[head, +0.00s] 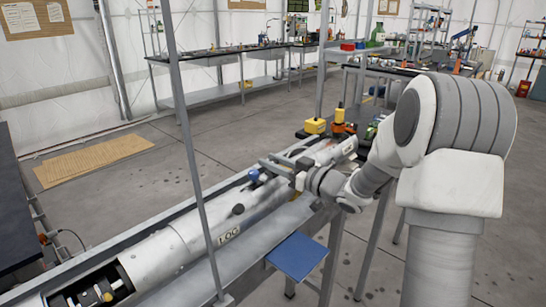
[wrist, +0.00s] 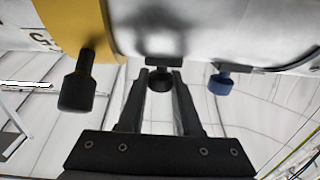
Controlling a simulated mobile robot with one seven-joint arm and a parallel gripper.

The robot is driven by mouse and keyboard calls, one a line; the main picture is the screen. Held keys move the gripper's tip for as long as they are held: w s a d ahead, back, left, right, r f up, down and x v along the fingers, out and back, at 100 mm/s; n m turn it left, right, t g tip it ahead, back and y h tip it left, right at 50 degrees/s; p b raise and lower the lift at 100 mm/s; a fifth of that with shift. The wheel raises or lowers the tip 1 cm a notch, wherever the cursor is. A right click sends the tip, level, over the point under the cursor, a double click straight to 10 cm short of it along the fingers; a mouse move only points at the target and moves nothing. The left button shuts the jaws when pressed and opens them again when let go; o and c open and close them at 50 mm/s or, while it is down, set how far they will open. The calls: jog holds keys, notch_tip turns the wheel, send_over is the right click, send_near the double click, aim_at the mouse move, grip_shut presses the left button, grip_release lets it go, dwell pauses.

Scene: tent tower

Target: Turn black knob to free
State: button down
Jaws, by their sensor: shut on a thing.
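A long silver cylinder (head: 180,237) lies in a grey frame in the head view, running from lower left to upper right. In the wrist view, my gripper (wrist: 161,76) has its two dark fingers on either side of a small black knob (wrist: 160,80) under the silver body, shut on it. Another black knob (wrist: 78,85) hangs beside a yellow band, left of my fingers. A blue knob (wrist: 221,82) is to the right. In the head view my gripper (head: 270,166) is at the cylinder's far part; the held knob is hidden there. The blue knob (head: 254,174) shows close by.
A thin grey upright post (head: 187,130) stands in front of the cylinder. A blue square plate (head: 297,256) sits beside the frame. Yellow and orange items (head: 316,126) stand on a dark bench behind my gripper. Open concrete floor lies left of the bench.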

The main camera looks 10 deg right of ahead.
jog(key=shift+r+y, duration=0.1)
jog(key=shift+y, duration=0.2)
jog(key=c, duration=0.6)
grip_release()
jog(key=p+v, duration=0.1)
jog(key=v, duration=1.6)
jog(key=shift+d+r+p, duration=0.2)
jog(key=shift+p, duration=0.2)
